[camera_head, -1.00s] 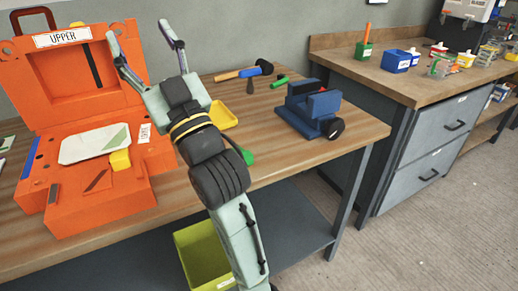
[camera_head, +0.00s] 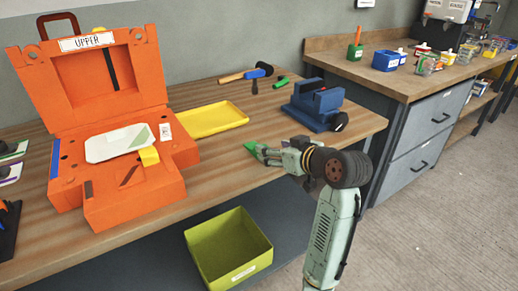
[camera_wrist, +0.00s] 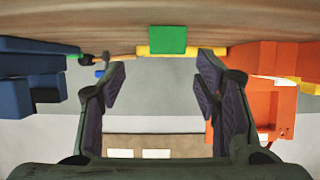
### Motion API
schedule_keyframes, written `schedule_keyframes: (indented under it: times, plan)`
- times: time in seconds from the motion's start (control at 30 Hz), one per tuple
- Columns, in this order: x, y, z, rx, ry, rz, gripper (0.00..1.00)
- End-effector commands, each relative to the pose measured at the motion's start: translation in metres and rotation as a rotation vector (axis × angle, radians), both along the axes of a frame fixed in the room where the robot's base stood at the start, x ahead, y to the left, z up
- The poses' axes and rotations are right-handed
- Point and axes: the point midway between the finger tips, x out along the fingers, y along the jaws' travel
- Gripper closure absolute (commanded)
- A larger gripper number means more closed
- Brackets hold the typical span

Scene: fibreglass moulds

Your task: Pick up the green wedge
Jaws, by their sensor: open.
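The green wedge (camera_head: 250,146) lies on the wooden workbench near its front edge, between the yellow tray and the blue vise. It also shows in the wrist view as a green block (camera_wrist: 168,40), at the top centre beyond my fingertips. My gripper (camera_head: 264,154) is low at the bench's front edge, its fingers pointing left at the wedge. In the wrist view my gripper (camera_wrist: 160,78) is open and empty, with the wedge roughly in line with the gap. I cannot tell whether a finger touches it.
The yellow tray (camera_head: 212,119) lies behind and left of the wedge. The open orange mould case (camera_head: 90,75) stands at the left. The blue vise (camera_head: 315,110) stands to the right, with a hammer (camera_head: 245,74) behind. A lime bin (camera_head: 228,246) sits on the lower shelf.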

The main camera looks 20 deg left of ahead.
Motion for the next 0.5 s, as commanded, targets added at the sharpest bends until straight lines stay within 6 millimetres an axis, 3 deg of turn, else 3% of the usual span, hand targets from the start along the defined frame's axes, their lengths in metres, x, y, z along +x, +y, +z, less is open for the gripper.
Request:
schedule_keyframes:
  times: [0.3, 0.5]
  plan:
    - [0.015, 0.034, -0.014, 0.0, 0.002, 0.001, 0.43]
    - [0.024, 0.044, -0.022, 0.0, 0.0, -0.001, 0.43]
